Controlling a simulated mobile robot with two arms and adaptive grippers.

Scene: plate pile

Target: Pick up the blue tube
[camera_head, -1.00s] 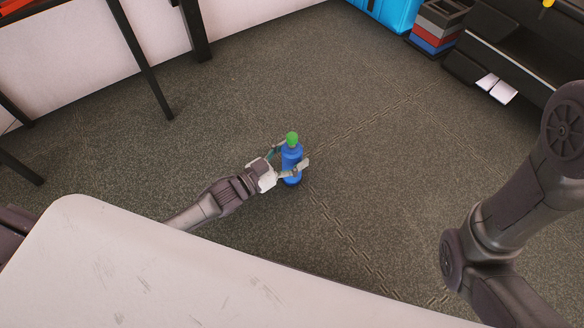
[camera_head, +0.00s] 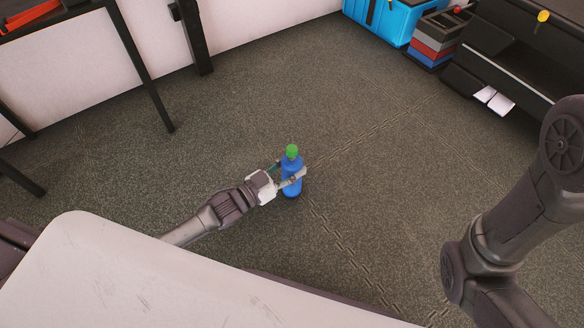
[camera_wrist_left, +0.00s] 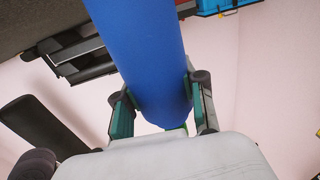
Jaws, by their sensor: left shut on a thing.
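The blue tube (camera_head: 291,183) is a blue bottle-like cylinder with a green cap (camera_head: 292,151) on top. It is upright or nearly so in the middle of the head view. My left gripper (camera_head: 289,177) reaches it from the left and is shut on its body. In the left wrist view the blue tube (camera_wrist_left: 145,50) fills the space between the two fingers, which press on both sides of it. A bit of green shows below the tube there. Whether the tube's base touches the floor cannot be told. My right gripper is not in view.
A pale table top (camera_head: 150,275) with scratches lies in the foreground. Dark floor (camera_head: 380,160) is clear around the tube. A blue container (camera_head: 405,18), stacked crates (camera_head: 432,45) and a black cabinet (camera_head: 515,50) stand at the upper right. A black-legged table stands at the upper left.

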